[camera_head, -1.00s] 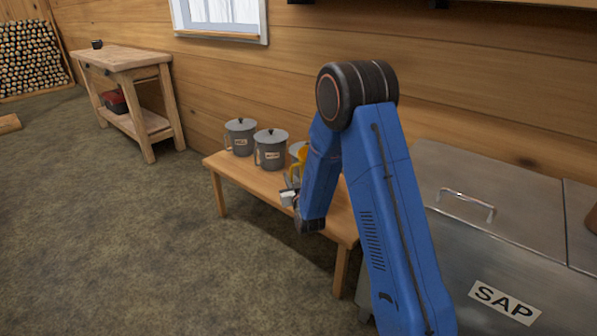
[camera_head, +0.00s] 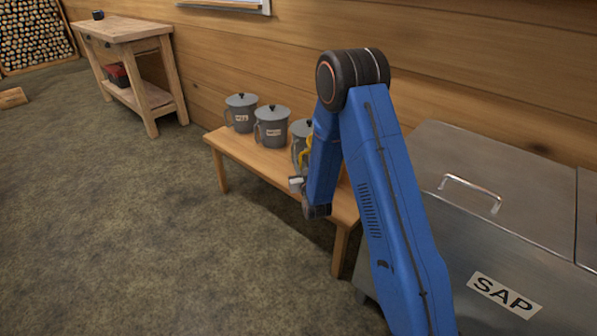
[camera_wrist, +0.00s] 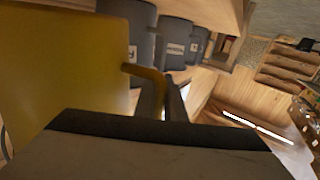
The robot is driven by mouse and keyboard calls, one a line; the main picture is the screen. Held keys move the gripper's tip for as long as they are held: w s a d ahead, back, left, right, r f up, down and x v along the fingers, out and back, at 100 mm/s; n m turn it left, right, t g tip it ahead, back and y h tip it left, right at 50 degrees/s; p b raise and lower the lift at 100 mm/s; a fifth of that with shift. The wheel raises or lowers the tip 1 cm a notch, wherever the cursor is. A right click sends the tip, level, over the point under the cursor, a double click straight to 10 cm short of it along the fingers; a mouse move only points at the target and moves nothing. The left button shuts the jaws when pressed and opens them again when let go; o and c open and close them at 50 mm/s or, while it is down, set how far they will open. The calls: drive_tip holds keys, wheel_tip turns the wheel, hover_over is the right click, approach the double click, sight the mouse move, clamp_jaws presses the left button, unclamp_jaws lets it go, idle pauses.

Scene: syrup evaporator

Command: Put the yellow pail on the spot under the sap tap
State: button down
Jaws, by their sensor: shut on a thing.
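The yellow pail (camera_wrist: 65,70) fills the left of the wrist view, very close, with its yellow handle (camera_wrist: 147,73) reaching between the dark fingers. In the head view only a thin yellow part of the pail (camera_head: 306,152) shows beside my blue arm; the arm hides the rest. My gripper (camera_wrist: 172,103) is shut on the pail's handle. In the head view the gripper (camera_head: 298,172) is over the wooden bench, partly hidden by the arm. I cannot tell whether the pail touches the bench. The sap tap and the spot under it are not in view.
Grey lidded pails (camera_head: 271,127) with labels stand in a row on the low wooden bench (camera_head: 236,150). A metal tank labelled SAP (camera_head: 503,293) is at the right. A wooden workbench (camera_head: 127,30) stands at the back left.

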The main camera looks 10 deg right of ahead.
drive_tip(key=shift+f, duration=1.9)
drive_tip(key=c, duration=1.8)
unclamp_jaws()
drive_tip(key=shift+c, duration=0.2)
drive_tip(key=s, duration=1.2)
drive_tip(key=shift+d, duration=0.2)
